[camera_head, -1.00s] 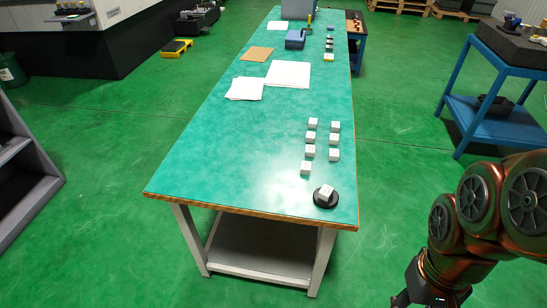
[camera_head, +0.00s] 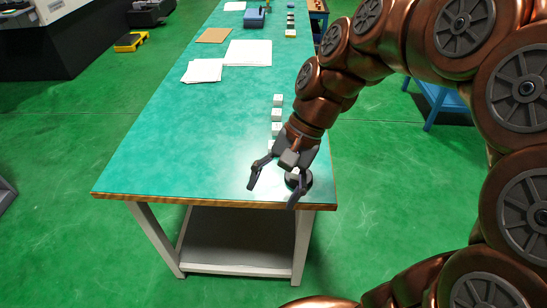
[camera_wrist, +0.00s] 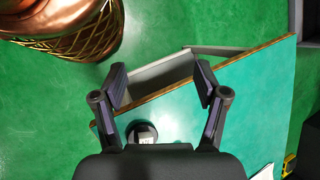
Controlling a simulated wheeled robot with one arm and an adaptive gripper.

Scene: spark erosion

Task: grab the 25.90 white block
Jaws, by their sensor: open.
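Several small white blocks (camera_head: 277,114) stand in a row on the green-topped table (camera_head: 190,150). Some are hidden behind my arm in the head view. Their labels are too small to read, so I cannot tell which is the 25.90 block. A round black stand (camera_head: 304,182) near the table's front right corner is partly covered by my gripper. A white block on a black round base also shows between the fingers in the wrist view (camera_wrist: 142,134). My gripper (camera_head: 272,194) is open and empty, above the table's front edge near the stand.
White papers (camera_head: 248,53) and a brown sheet (camera_head: 214,35) lie farther back on the table. A blue device (camera_head: 254,18) and several small items stand at the far end. The table's left front is clear. A blue cart (camera_head: 440,100) stands to the right.

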